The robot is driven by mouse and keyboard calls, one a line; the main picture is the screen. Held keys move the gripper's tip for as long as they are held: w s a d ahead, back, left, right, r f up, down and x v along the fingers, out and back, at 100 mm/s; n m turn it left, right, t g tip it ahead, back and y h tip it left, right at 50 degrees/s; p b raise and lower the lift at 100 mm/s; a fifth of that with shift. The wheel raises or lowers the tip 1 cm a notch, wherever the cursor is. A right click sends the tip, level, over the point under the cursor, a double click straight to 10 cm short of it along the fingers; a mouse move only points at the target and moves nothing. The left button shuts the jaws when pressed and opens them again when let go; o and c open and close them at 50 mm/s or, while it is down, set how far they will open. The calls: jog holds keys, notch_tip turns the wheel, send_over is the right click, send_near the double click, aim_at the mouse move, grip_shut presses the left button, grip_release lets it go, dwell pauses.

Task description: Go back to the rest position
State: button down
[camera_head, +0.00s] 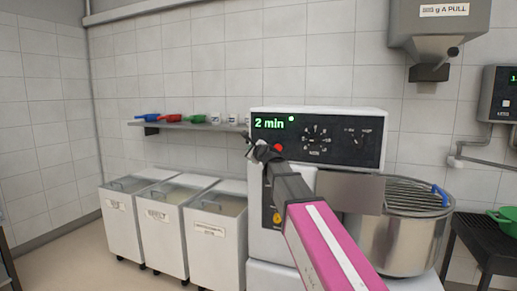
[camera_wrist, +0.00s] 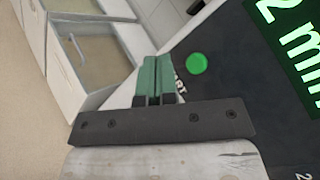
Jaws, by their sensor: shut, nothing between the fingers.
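My arm, a pink and grey link, reaches up across the front of the mixer (camera_head: 349,151). My gripper (camera_head: 250,140) is at the left edge of the mixer's dark control panel. In the wrist view, my gripper (camera_wrist: 157,66) has its two green fingers together with nothing held. The fingers are beside a round green button (camera_wrist: 197,64) and partly cover its label, which ends in "ART". The panel display (camera_head: 269,124) reads "2 min". I cannot tell whether the fingers touch the panel.
Several white bins (camera_head: 160,229) stand on the floor to the left. A wall shelf (camera_head: 180,125) above them holds coloured scoops and cups. A steel bowl with a wire guard (camera_head: 403,240) is at the right. A grey hopper (camera_head: 437,28) hangs above. The floor at far left is clear.

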dwell(0.3)
jog(key=s+d+f+n+g+h, duration=0.1)
jog(key=s+d+f+n+g, duration=0.2)
jog(key=f, duration=0.7)
jog(key=s+d+f+n+g+h, duration=0.1)
jog(key=s+d+f+n+g, duration=0.2)
jog(key=f, duration=0.6)
jog(key=s+d+f+n+g+h, duration=0.1)
jog(key=s+d+f+n, duration=0.35)
jog(key=f, duration=0.55)
jog(key=s+d+f+n+g+h, duration=0.2)
jog(key=s+d+f+n+g, duration=0.2)
jog(key=s+f, duration=0.6)
jog(key=s+d+f+n+g+h, duration=0.2)
jog(key=s+d+f+n+g, duration=0.2)
jog(key=s+d+f, duration=0.5)
jog(key=shift+s+d+f+n+h, duration=0.3)
jog(key=shift+s+f+n, duration=0.6)
jog(key=shift+s+n, duration=0.3)
